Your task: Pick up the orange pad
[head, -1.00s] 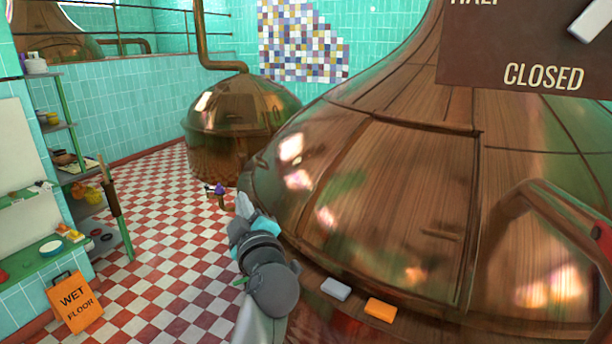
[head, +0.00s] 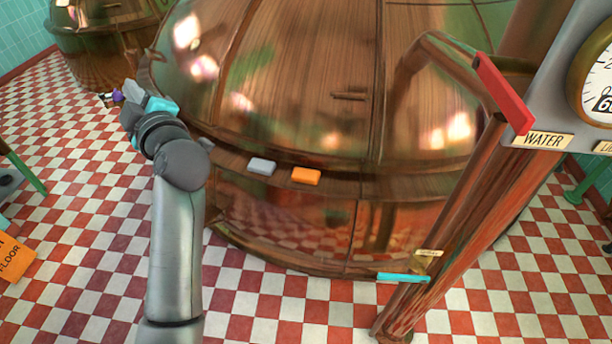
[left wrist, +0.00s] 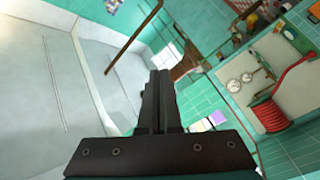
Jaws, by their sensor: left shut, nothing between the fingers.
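The orange pad (head: 306,176) lies on the narrow ledge around the big copper kettle (head: 290,90) in the head view. A grey pad (head: 262,166) lies on the same ledge just left of it. My left gripper (head: 131,90) is up and to the left of both pads, clear of them, pointing away toward the back. In the left wrist view its fingers (left wrist: 160,100) are closed together with nothing between them. The pads do not show in the left wrist view. My right gripper is not in view.
A copper pipe with a red handle (head: 504,92) and a sloping copper post stand right of the orange pad. A wet-floor sign (head: 14,258) stands at the left edge. Checkered floor (head: 260,310) is open in front of the kettle.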

